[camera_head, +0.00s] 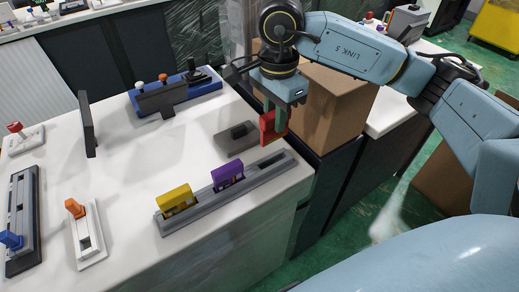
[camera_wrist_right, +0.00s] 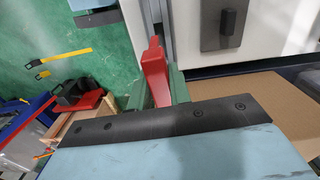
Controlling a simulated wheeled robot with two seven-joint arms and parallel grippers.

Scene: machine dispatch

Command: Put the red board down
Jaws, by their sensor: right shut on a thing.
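The red board (camera_head: 274,128) is held in my right gripper (camera_head: 267,116), above the right end of the grey slotted rack (camera_head: 222,194). In the right wrist view the red board (camera_wrist_right: 156,70) stands between the green fingers of the right gripper (camera_wrist_right: 157,92), which is shut on it. The rack holds a yellow board (camera_head: 175,198) and a purple board (camera_head: 228,176). Its right-hand slot (camera_head: 272,167) is empty. The red board looks apart from the rack, though its exact height is hard to tell. My left gripper is not in view.
A grey plate with a dark block (camera_head: 238,132) lies just behind the rack. A blue joystick panel (camera_head: 196,82) is at the back of the white table. A lever unit with an orange knob (camera_head: 77,210) stands at left. A cardboard box (camera_head: 330,108) is beside the table.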

